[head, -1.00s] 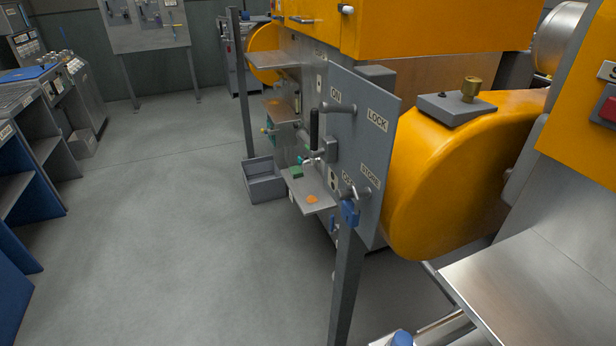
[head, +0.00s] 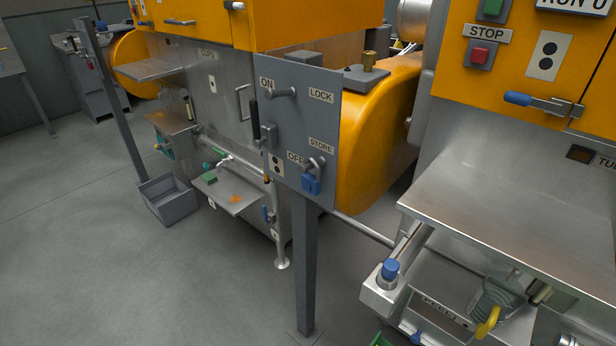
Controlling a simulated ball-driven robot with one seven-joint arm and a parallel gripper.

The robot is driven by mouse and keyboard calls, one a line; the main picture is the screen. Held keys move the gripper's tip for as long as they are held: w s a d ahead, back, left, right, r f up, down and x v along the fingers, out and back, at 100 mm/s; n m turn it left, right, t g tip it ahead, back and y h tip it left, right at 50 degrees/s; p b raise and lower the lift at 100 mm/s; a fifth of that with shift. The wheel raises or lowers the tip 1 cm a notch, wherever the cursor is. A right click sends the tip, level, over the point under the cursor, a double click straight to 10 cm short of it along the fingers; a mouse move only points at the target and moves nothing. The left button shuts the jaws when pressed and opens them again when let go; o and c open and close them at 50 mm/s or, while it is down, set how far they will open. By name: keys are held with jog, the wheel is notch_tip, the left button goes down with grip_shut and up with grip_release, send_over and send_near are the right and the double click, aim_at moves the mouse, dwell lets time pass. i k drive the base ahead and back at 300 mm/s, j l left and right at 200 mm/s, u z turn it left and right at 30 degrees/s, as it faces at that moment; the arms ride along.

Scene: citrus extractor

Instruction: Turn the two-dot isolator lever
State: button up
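The grey isolator board (head: 318,130) stands on a post in the middle of the head view, with ON, OFF, LOCK and STORE labels. A plate with two dark dots (head: 276,165) is on its lower left. Just above that plate is the isolator lever, whose black handle (head: 254,120) points up toward the ON label, at the board's left edge. A blue padlock (head: 311,184) hangs on the board's lower part, beside OFF and below STORE. A grey peg (head: 281,93) sticks out next to ON. My gripper is not in view.
A steel worktop (head: 510,205) juts out below. A grey bin (head: 170,199) sits on the floor at left. The floor (head: 190,285) in front is clear.

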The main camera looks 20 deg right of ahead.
aim_at(257, 141)
jog(key=i+j+u, duration=0.35)
jog(key=i+j, duration=0.4)
